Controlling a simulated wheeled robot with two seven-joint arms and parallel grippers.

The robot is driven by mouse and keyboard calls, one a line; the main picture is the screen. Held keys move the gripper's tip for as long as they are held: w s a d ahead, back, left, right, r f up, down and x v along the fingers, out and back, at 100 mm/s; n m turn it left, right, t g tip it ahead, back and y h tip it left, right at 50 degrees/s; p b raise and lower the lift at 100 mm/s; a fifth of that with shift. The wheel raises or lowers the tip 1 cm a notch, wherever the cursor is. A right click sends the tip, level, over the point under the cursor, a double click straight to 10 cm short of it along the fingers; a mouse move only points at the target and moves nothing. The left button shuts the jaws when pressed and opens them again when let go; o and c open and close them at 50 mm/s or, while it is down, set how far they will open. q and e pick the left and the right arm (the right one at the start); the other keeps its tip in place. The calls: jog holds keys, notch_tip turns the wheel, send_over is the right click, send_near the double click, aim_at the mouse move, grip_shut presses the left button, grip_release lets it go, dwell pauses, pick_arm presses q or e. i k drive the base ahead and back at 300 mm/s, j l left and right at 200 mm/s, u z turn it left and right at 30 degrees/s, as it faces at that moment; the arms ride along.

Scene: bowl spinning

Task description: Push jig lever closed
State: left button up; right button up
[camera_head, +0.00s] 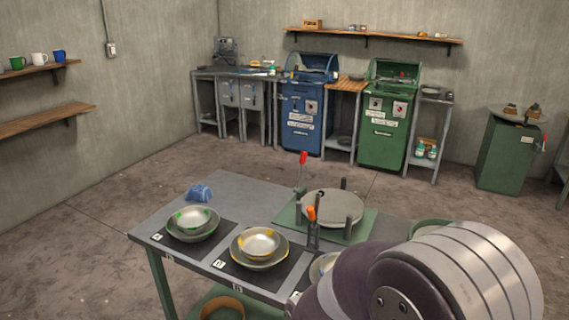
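The jig is a green base plate (361,230) on the table, with a round grey disc (333,208) and dark posts around it. One lever with a red handle (303,158) stands upright at the disc's far left. Another lever with an orange handle (311,213) stands nearly upright at its near side. I cannot tell which lever the task names. My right arm comes in from the lower right and covers the table's near right part. Neither gripper's fingers can be seen, and no contact with a lever shows.
The grey table (240,190) holds a bowl with green spots (193,217), a bowl with yellow spots (261,243) and a partly hidden bowl (320,267), on dark mats. A blue cloth-like item (199,193) lies at the left. Cabinets and benches stand along the back wall.

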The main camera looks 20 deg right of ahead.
aim_at(303, 155)
jog(key=k+l, duration=0.2)
jog(key=l, duration=0.25)
jog(key=k+l+u, duration=0.1)
jog(key=l, duration=0.4)
jog(key=k+l+u, duration=0.1)
jog(key=k+l, duration=0.45)
jog(key=l, duration=0.3)
jog(key=k+l+u, duration=0.1)
jog(key=k+l, duration=0.15)
jog(key=l, duration=0.2)
jog(key=l+u, duration=0.1)
jog(key=l, duration=0.35)
jog(key=k+l, duration=0.1)
jog(key=l, duration=0.4)
jog(key=l+u, duration=0.15)
jog(key=l, duration=0.3)
jog(key=k+l+u, duration=0.1)
jog(key=l, duration=0.35)
jog(key=k+l, duration=0.1)
jog(key=l, duration=0.4)
jog(key=i+l, duration=0.15)
jog(key=l, duration=0.3)
jog(key=i+l+u, duration=0.15)
jog(key=l, duration=0.25)
jog(key=i+l, duration=0.1)
jog(key=l, duration=0.35)
